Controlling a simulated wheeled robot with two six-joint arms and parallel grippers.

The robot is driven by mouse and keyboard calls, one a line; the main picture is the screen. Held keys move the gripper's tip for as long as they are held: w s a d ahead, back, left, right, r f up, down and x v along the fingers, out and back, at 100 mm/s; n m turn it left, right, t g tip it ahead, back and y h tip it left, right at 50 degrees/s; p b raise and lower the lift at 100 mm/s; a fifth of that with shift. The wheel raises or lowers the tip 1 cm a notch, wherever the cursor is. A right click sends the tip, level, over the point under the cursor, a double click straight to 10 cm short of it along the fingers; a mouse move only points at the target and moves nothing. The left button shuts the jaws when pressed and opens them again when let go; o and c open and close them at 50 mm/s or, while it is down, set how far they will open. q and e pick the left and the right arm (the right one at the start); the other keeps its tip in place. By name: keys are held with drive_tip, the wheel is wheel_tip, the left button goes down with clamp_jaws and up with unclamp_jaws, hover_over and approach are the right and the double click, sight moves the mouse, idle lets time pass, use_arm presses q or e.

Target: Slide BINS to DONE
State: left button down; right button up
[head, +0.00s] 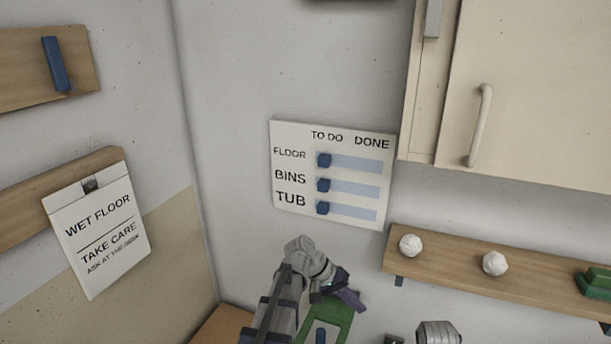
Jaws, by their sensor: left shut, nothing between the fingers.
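A white board (284,216) on the back wall has TO DO and DONE columns and rows for FLOOR, BINS and TUB. The BINS slider (323,185) is a small blue knob at the left, TO DO end of its pale blue track (356,190). The FLOOR knob (323,160) and TUB knob (322,208) are also at their left ends. My left gripper (347,294) is below the board, clear of the knobs in the picture, shut and empty. Part of my right arm shows at the bottom edge; its fingers are not visible.
A wooden shelf (450,268) at right holds two white lumps (410,245) and a green object (596,281). A cream cupboard (540,90) hangs above it. A WET FLOOR sign (98,232) hangs at left. A green item (338,318) is behind my left gripper.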

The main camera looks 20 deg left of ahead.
sight(324, 185)
use_arm(q)
drive_tip(key=w+a+r+n+t+h+p, duration=0.1)
drive_tip(key=w+a+r+n+t+p, duration=0.1)
drive_tip(key=a+r, duration=0.5)
drive_tip(key=w+a+r+n+t+h+p, duration=0.1)
drive_tip(key=a+r+t, duration=0.4)
drive_tip(key=a, duration=0.9)
drive_tip(key=w+a+r+n+t+h+p, duration=0.1)
drive_tip(key=w+a+r+n+t+p, duration=0.2)
drive_tip(key=a+r, duration=0.8)
drive_tip(key=shift+r+n+t+h, duration=0.15)
drive_tip(key=shift+n+t+h, duration=0.2)
drive_tip(key=shift+t, duration=0.35)
drive_tip(key=shift+w, duration=0.15)
drive_tip(key=x, duration=1)
drive_tip(key=shift+w+d, duration=0.1)
drive_tip(key=shift+w, duration=0.05)
drive_tip(key=shift+d, duration=1.9)
